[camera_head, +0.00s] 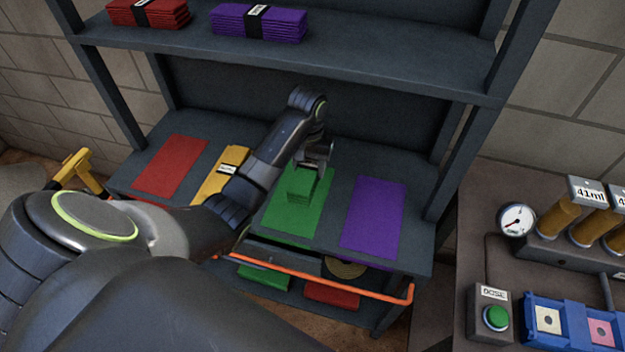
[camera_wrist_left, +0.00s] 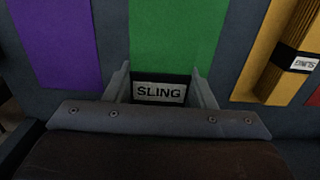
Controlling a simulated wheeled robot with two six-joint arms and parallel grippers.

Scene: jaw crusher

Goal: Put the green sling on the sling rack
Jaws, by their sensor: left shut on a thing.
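My left gripper (camera_head: 314,158) is over the middle shelf of the sling rack (camera_head: 420,235) and shut on the green sling (camera_head: 300,184). The sling is a folded green bundle at the green mat (camera_head: 283,224); I cannot tell whether it rests on the mat or is just above it. In the left wrist view its black band with a white SLING label (camera_wrist_left: 159,92) sits between the fingers, and the green mat (camera_wrist_left: 175,35) shows beyond. My right gripper is not in view.
The red mat (camera_head: 170,166) and purple mat (camera_head: 373,216) are bare. A yellow sling (camera_head: 226,168) lies left of the green mat. Red (camera_head: 148,12) and purple (camera_head: 258,24) slings lie on the upper shelf. An orange rail (camera_head: 330,279) runs along the front. A dosing bench stands right.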

